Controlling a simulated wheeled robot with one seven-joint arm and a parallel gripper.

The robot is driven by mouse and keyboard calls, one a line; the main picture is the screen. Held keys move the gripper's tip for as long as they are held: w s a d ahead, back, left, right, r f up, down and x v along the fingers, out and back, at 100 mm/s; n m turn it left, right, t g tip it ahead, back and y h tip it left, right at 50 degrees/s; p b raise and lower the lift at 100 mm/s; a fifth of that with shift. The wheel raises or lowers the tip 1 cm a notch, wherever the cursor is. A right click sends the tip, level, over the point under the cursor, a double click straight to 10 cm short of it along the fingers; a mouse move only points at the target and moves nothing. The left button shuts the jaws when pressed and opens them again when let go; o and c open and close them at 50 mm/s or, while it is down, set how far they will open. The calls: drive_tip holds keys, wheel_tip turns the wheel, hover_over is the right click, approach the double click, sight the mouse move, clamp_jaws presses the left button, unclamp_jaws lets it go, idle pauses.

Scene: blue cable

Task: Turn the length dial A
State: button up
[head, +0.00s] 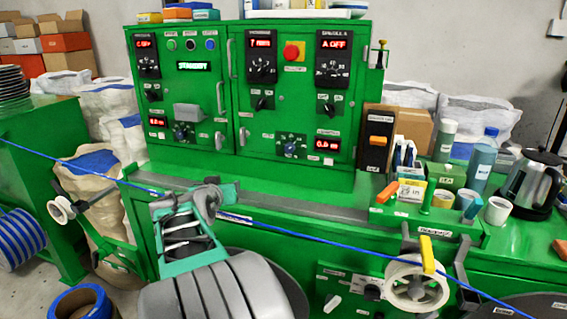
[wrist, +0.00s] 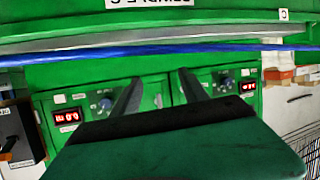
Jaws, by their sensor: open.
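A green control cabinet (head: 300,100) fills the middle of the head view. Two small blue dials sit low on it: the left dial (head: 181,132) beside a red readout (head: 157,121), and the right dial (head: 290,148) beside another red readout (head: 327,144). Their labels are too small to read, so I cannot tell which is length dial A. Both dials also show in the upside-down wrist view, one (wrist: 104,101) left and one (wrist: 224,85) right. My gripper (head: 207,195) is below and in front of the cabinet, fingers apart and empty (wrist: 160,92), touching neither dial.
A blue cable (head: 330,241) runs across the front, passing close to my gripper. A white pulley (head: 415,287) with a yellow handle stands at front right. Bottles, cups and a kettle (head: 535,180) crowd the right ledge.

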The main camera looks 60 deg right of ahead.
sight(288, 149)
drive_tip(key=s+d+r+m+g+h, duration=0.1)
drive_tip(key=s+d, duration=0.2)
drive_tip(key=d, duration=0.4)
drive_tip(key=s+d+r+m+g+h, duration=0.1)
drive_tip(key=s+d+r+h, duration=0.1)
drive_tip(key=d, duration=0.4)
drive_tip(key=s+d+r+m+g+h, duration=0.1)
drive_tip(key=s+d+h, duration=0.1)
drive_tip(key=s+d, duration=0.2)
drive_tip(key=shift+s+d+r, duration=0.15)
drive_tip(key=shift+d, duration=0.8)
drive_tip(key=shift+s+d+r, duration=0.1)
drive_tip(key=shift+d, duration=0.8)
clamp_jaws()
